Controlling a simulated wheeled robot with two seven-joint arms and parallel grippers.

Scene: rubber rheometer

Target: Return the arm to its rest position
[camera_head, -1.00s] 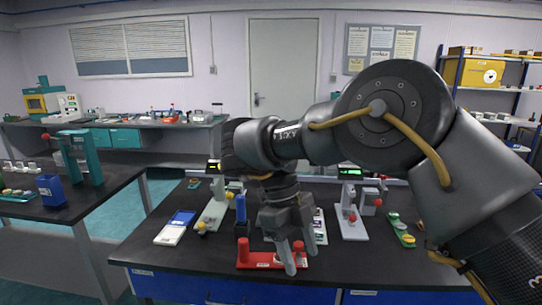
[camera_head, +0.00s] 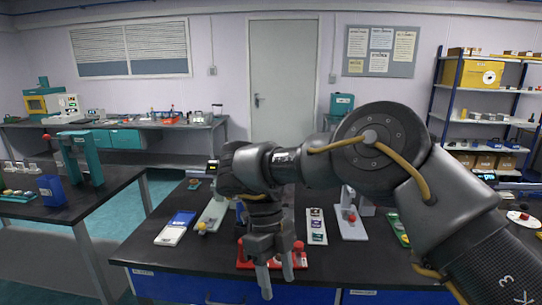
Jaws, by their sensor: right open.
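My right arm (camera_head: 430,190) reaches in from the right across the black table in the head view. My right gripper (camera_head: 276,280) points down near the table's front edge, its two fingers apart with nothing between them. It hangs in front of a red base with red knobs (camera_head: 300,258), part of which it hides. My left gripper is not in view.
On the black table (camera_head: 190,255) are a white-and-blue device (camera_head: 175,228), a strip of samples (camera_head: 317,226) and a grey stand with a red ball (camera_head: 351,222). A side table with a green press (camera_head: 92,160) stands left. Shelves (camera_head: 490,75) stand back right.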

